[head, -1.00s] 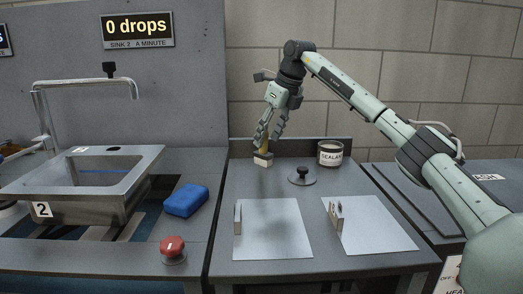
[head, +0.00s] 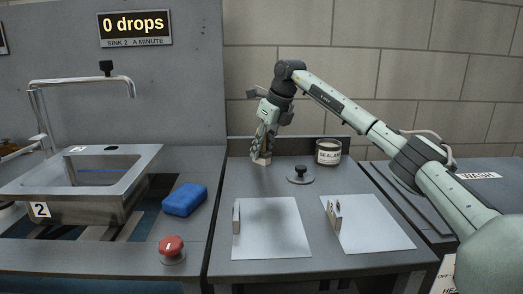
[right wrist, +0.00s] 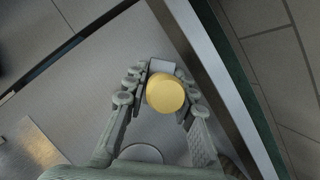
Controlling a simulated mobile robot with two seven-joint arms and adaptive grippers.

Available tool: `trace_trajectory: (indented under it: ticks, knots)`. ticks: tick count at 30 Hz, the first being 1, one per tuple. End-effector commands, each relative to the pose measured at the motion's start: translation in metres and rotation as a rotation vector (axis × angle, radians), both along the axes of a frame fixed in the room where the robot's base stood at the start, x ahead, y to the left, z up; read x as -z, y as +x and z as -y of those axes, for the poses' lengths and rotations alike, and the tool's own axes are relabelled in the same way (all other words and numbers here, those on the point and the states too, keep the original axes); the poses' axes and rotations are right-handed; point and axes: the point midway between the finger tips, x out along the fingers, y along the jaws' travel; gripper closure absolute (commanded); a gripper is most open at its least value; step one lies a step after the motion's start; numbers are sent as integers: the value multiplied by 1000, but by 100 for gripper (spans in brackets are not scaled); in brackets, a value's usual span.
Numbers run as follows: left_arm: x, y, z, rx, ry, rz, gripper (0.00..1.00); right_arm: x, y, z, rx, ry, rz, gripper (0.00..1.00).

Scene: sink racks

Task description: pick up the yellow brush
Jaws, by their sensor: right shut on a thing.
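The yellow brush stands upright at the back left of the middle table; its pale block-shaped base (head: 261,160) shows below my fingers in the head view. In the right wrist view I look down on the round yellow end of the brush (right wrist: 165,93), which lies between my fingers. My right gripper (head: 265,148) points down and is shut on the brush's handle. In the right wrist view its fingers (right wrist: 160,100) sit on both sides of the handle. Most of the handle is hidden by the fingers in the head view. My left gripper is not in view.
A sealant tin (head: 328,152) and a round black-knobbed lid (head: 300,175) stand right of the brush. Two pale sheets (head: 280,235) with small upright pieces lie in front. A blue sponge (head: 185,200), a red button (head: 172,247) and a sink (head: 85,205) are at left.

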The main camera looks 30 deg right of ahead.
Motion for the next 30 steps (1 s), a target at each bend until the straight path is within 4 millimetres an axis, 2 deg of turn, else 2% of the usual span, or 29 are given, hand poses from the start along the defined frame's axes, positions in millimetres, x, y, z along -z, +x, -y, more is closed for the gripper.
trace_trajectory:
  ticks: [11,16,20,21,30]
  knots:
    - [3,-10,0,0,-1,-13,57,-4,0,0,0,0,2,100]
    - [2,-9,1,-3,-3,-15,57,-21,1,-1,0,1,5,100]
    - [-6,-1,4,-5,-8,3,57,-47,1,-2,0,1,6,100]
    - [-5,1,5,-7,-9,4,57,-49,2,-14,-6,1,4,100]
    - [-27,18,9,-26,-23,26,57,-88,4,-79,-4,0,4,100]
